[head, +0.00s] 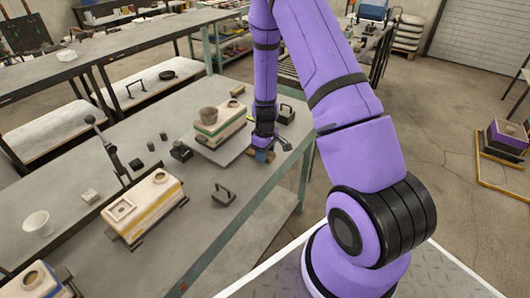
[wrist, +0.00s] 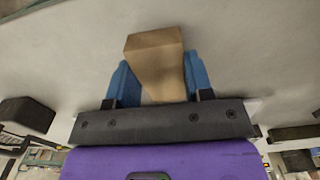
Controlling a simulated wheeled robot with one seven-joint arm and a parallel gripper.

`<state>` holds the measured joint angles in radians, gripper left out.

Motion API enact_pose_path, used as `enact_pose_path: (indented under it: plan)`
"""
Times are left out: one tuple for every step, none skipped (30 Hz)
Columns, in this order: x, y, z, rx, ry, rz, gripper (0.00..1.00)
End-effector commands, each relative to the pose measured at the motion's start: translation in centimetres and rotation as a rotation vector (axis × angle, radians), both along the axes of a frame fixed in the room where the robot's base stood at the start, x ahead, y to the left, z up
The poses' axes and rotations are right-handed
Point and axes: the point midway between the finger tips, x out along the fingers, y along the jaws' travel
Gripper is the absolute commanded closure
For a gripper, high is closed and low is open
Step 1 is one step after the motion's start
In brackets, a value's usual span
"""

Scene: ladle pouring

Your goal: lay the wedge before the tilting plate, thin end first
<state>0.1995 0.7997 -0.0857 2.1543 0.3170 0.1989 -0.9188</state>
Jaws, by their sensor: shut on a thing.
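The wedge is a tan wooden block (wrist: 154,50), held between the two blue fingers of my gripper (wrist: 157,84) in the wrist view. Only small tan bits of the wedge show there, and contact with table or plate is unclear. The grey plate carries a cream moulding box (head: 222,128) with a green stripe and a dark grey cup (head: 208,115).
A black handled block (head: 286,114) stands just behind my gripper, and a dark handled piece (head: 223,194) lies in front.

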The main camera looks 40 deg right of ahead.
Motion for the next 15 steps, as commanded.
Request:
enact_pose_path:
  plan:
    - [-0.01, 0.00, -0.17, 0.000, 0.000, 0.000, 0.76]
    - [0.00, 0.00, -0.16, 0.000, 0.000, 0.000, 0.48]
    - [0.00, 0.00, -0.14, 0.000, 0.000, 0.000, 0.39]
    - [0.00, -0.01, -0.14, 0.000, 0.000, 0.000, 0.32]
    - [0.00, 0.00, -0.13, 0.000, 0.000, 0.000, 0.27]
    - [0.00, 0.00, -0.13, 0.000, 0.000, 0.000, 0.27]
    - [0.00, 0.00, -0.13, 0.000, 0.000, 0.000, 0.27]
    - [0.00, 0.00, -0.13, 0.000, 0.000, 0.000, 0.27]
    - [0.00, 0.00, -0.13, 0.000, 0.000, 0.000, 0.27]
    - [0.00, 0.00, -0.13, 0.000, 0.000, 0.000, 0.27]
    - [0.00, 0.00, -0.13, 0.000, 0.000, 0.000, 0.27]
    - [0.00, 0.00, -0.12, 0.000, 0.000, 0.000, 0.27]
    - [0.00, 0.00, -0.07, 0.000, 0.000, 0.000, 0.27]
    - [0.01, 0.00, 0.00, 0.000, 0.000, 0.000, 0.27]
    - [0.01, 0.00, 0.18, 0.000, -0.001, 0.000, 0.27]
